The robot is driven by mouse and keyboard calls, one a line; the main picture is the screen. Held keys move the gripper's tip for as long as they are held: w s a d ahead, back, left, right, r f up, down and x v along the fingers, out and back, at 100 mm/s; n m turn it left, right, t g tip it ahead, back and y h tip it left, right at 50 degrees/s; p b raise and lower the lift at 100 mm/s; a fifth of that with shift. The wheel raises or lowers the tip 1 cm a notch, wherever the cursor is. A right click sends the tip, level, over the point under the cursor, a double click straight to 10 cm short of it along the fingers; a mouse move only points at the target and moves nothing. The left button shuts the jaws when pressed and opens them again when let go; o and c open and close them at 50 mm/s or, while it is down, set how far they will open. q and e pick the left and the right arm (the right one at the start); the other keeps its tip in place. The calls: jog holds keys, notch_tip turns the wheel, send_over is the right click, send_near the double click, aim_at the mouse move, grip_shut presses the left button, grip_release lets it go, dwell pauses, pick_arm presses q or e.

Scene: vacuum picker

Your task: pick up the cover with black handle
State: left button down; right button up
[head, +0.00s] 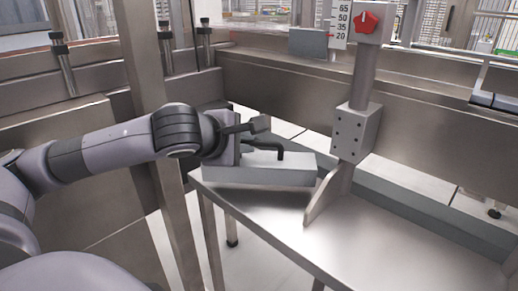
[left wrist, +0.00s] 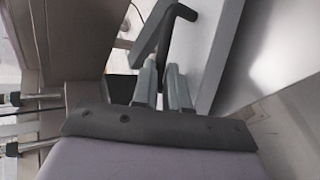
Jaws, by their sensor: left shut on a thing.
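The cover (head: 258,170) is a grey metal block-shaped piece with a bent black handle (head: 280,151) on top. It is at the left end of the steel table, and I cannot tell whether it rests there or is slightly raised. My left gripper (head: 258,134) reaches in from the left above the cover and is shut on the handle. In the left wrist view, the fingers (left wrist: 163,75) close around the lower part of the black handle (left wrist: 175,24), beside the cover's pale face (left wrist: 215,55). My right gripper is out of view.
A steel post (head: 355,130) with a red knob (head: 367,20) stands just right of the cover. The steel table (head: 400,235) has a clear surface to the right.

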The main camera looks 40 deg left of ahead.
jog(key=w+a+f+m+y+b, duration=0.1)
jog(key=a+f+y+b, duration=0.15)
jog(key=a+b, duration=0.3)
pick_arm(q)
jog(key=s+b, duration=0.5)
jog(key=s, duration=0.5)
jog(key=shift+s+a, duration=0.25)
jog(key=shift+a, duration=0.1)
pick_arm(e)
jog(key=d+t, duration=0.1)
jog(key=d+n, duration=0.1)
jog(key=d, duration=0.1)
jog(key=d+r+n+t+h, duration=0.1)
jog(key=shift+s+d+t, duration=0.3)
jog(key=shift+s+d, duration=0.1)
